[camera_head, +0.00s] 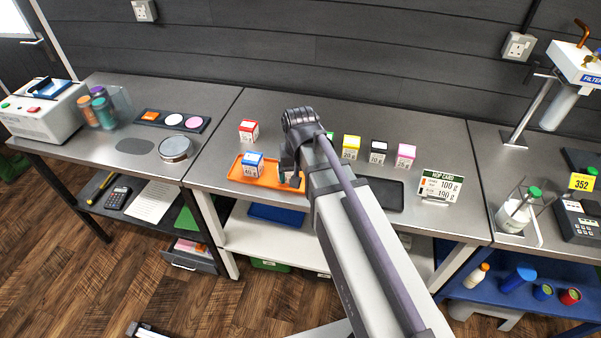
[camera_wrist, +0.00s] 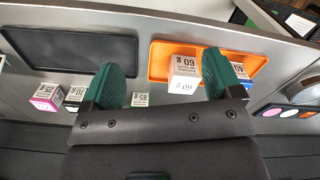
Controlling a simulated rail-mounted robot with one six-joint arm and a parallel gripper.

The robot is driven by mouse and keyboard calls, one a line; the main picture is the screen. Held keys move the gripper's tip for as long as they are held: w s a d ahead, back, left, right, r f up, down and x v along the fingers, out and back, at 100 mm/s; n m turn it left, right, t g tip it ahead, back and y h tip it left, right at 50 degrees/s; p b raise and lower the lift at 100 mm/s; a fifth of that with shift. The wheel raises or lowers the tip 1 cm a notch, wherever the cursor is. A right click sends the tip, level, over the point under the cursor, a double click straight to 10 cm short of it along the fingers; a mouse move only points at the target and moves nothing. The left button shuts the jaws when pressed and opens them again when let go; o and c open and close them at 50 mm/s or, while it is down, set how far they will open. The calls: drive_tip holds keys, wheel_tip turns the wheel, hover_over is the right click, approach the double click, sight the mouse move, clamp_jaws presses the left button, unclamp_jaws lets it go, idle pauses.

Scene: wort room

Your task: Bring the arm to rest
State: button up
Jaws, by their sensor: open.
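My arm reaches over the middle bench in the head view, with its wrist (camera_head: 302,125) bent down above the bench. The jaws are mostly hidden behind the wrist there. In the wrist view my gripper (camera_wrist: 163,60) is open, its two green fingers wide apart. A box marked 60 (camera_wrist: 185,66) shows between the fingers, closer to the right one, by the orange tray (camera_wrist: 164,58). It is not clamped; I cannot tell its exact distance from the fingers. The orange tray (camera_head: 268,196) also shows in the head view, with a blue-topped box (camera_head: 252,165) on it.
A filter stand (camera_head: 532,105) rises at the far right.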

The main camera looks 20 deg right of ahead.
drive_tip(key=s+f+n+b, duration=0.1)
drive_tip(key=s+n, duration=0.1)
drive_tip(key=s, duration=0.6)
drive_tip(key=shift+f, duration=0.2)
